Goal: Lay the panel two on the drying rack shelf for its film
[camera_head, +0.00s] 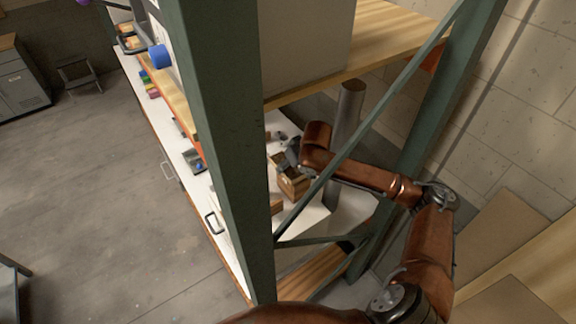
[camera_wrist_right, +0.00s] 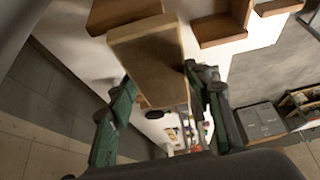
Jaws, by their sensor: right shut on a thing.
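My right gripper (camera_wrist_right: 157,95) is shut on a tan wooden panel (camera_wrist_right: 148,55) in the right wrist view. The panel stands out between the two green-padded fingers, its pale end edge toward the top. In the head view my right gripper (camera_head: 291,152) is over the white worktop, behind a green diagonal brace. It is small there and partly hidden, close to a brown wooden box-like piece (camera_head: 292,186). I cannot tell which piece is the drying rack shelf, and no panel number is readable. My left gripper is not in view.
A green upright (camera_head: 225,150) and diagonal brace (camera_head: 365,120) stand close to my right arm. A wooden shelf (camera_head: 385,40) carries a large grey box (camera_head: 305,45) above the worktop (camera_head: 313,215). Wooden ledges (camera_wrist_right: 215,30) show near the panel. Open floor lies at left.

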